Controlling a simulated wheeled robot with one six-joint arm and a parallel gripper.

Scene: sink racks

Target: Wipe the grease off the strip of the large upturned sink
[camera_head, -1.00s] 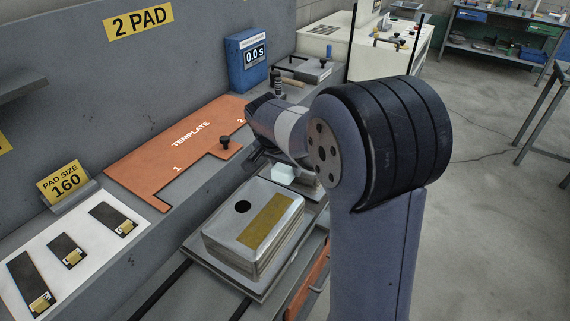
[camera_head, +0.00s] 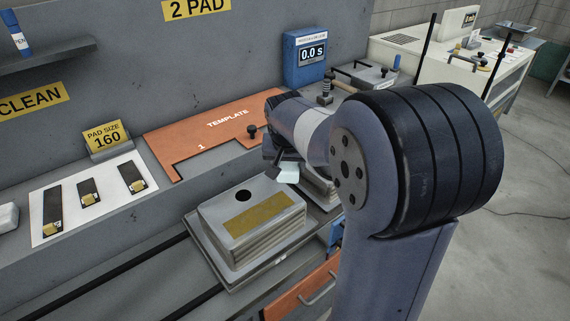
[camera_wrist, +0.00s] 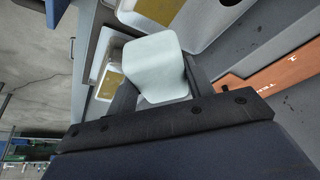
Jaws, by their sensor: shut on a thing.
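The large upturned sink (camera_head: 232,247) stands on a tray at the bench, grey metal with a dark round hole and a dull brownish-gold strip (camera_head: 258,214) on its top. Its end and strip also show at the top of the wrist view (camera_wrist: 160,8). My gripper (camera_head: 284,163) is shut on a pale white pad (camera_head: 288,174), which is clear between the fingers in the wrist view (camera_wrist: 155,68). The gripper is to the right of the large sink and apart from it, near a smaller upturned sink (camera_head: 326,196) that my arm partly hides; that one also has a strip (camera_wrist: 108,80).
An orange template (camera_head: 190,150) lies on the ledge behind. A white card (camera_head: 110,205) with several dark sample strips is at left, beside the PAD SIZE 160 sign (camera_head: 105,137). A white block (camera_head: 8,217) sits at the far left. A blue timer (camera_head: 305,58) reads 0.0 s.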

